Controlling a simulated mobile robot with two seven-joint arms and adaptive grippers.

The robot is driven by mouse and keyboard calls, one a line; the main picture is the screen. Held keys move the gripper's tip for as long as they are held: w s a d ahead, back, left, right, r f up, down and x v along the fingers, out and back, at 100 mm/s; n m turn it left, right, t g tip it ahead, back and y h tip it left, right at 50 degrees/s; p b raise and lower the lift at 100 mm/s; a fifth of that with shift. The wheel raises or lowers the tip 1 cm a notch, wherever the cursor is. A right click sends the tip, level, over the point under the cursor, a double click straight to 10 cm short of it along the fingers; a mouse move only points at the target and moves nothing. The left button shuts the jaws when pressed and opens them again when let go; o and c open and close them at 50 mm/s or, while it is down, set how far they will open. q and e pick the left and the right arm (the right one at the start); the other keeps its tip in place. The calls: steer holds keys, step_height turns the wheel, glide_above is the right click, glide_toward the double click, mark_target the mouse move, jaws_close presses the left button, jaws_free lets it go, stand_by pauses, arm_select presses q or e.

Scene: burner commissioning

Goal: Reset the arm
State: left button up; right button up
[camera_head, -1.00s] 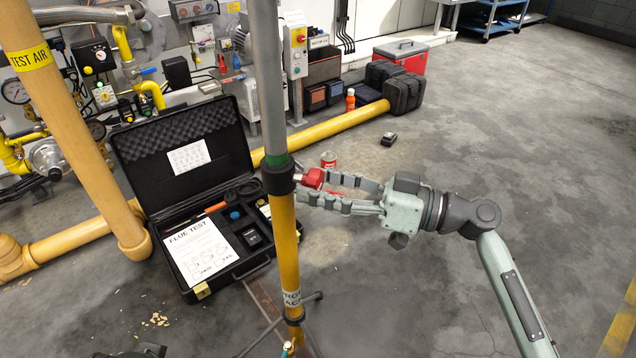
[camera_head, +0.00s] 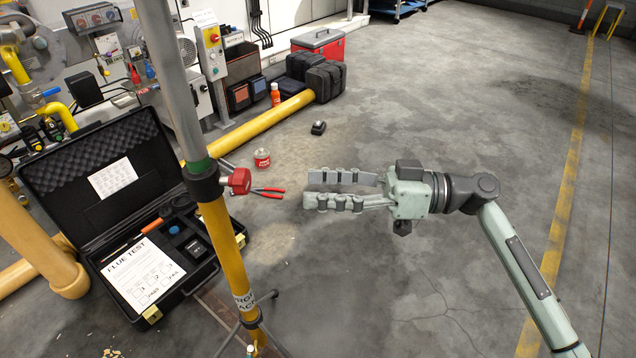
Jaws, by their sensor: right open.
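My right gripper (camera_head: 312,190) is open and empty above the concrete floor, its fingers pointing left. My right arm (camera_head: 520,265) reaches in from the lower right. A red knob (camera_head: 237,181) sits on the black collar of the upright yellow and grey pole (camera_head: 215,225). The fingertips are clearly to the right of the knob, apart from it. My left gripper is not in view.
An open black flue test case (camera_head: 150,312) lies left of the pole. A yellow pipe (camera_head: 240,130) and black bags (camera_head: 325,80) stand further back.

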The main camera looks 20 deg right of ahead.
steer(key=s+d+f+m+h, duration=0.1)
steer(key=s+f+m+h, duration=0.15)
steer(key=f, duration=0.55)
steer(key=s+d+f+m+g+h+p, duration=0.1)
steer(key=f+h, duration=0.3)
steer(key=f, duration=0.4)
steer(key=s+d+f+m+h, duration=0.1)
steer(key=s+f+m+h, duration=0.15)
steer(key=f, duration=0.55)
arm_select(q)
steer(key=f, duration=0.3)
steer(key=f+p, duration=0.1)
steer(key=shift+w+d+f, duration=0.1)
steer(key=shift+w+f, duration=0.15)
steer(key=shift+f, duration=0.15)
arm_select(e)
steer(key=s+d+f+m+g+h, duration=0.1)
steer(key=s+d+f+m+h, duration=0.2)
steer(key=s+d+f+h, duration=0.6)
steer(key=d, duration=0.2)
steer(key=shift+d+f+g, duration=0.2)
steer(key=shift+d+g, duration=0.15)
steer(key=shift+g, duration=0.05)
steer(key=shift+w, duration=0.1)
